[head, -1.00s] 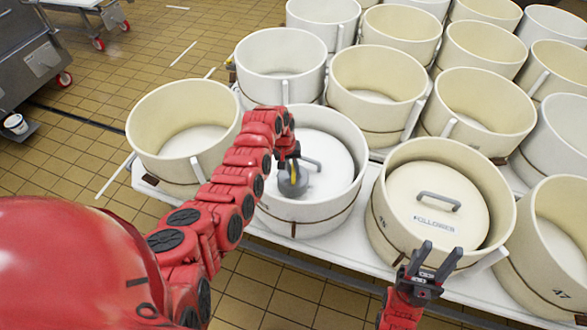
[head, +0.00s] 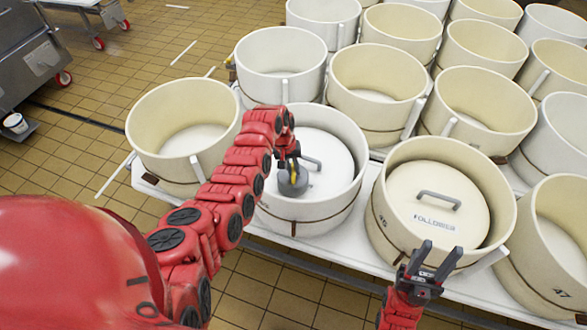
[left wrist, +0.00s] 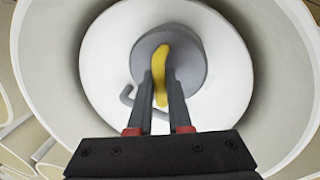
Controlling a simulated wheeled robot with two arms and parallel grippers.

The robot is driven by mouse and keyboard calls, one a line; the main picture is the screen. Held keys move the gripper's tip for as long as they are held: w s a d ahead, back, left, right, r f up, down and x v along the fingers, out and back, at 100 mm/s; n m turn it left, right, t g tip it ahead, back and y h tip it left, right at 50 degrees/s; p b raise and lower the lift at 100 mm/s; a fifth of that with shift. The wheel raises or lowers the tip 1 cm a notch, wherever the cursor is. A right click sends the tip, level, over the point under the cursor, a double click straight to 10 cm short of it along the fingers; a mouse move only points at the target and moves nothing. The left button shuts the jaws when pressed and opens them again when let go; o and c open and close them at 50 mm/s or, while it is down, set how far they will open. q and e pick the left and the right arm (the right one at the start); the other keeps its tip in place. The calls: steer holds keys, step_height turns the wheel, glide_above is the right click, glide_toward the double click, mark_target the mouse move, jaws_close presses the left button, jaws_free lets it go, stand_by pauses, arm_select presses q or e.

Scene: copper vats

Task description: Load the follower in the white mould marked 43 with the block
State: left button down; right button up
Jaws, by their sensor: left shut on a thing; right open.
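The white mould (head: 353,195) stands on the table in front of me, with a white follower (head: 335,165) inside it. Its number is not readable here. The follower has a grey handle, partly hidden by the block. My left gripper (left wrist: 159,85) is shut on the yellow handle of the grey block (head: 293,184). The block is over the follower, beside the follower's handle, and also shows in the left wrist view (left wrist: 192,65). I cannot tell whether it touches the follower. My right gripper (head: 432,262) is open and empty in front of the cream mould.
A cream mould (head: 385,235) with a follower marked FOLLOWER (head: 470,222) stands to the right. Several empty moulds, cream and white, stand close around and behind. A cream mould (head: 155,160) is at the left.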

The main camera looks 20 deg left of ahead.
arm_select(q)
steer(key=shift+w+f+b, duration=0.1)
steer(key=shift+f+b, duration=0.3)
steer(key=shift+f, duration=0.05)
stand_by(0.4)
steer(key=c, duration=0.8)
jaws_free()
steer(key=shift+o, duration=0.2)
steer(key=shift+r+p, duration=1)
steer(key=shift+r, duration=0.6)
steer(key=shift+r+p, duration=0.85)
steer(key=shift+r, duration=1.05)
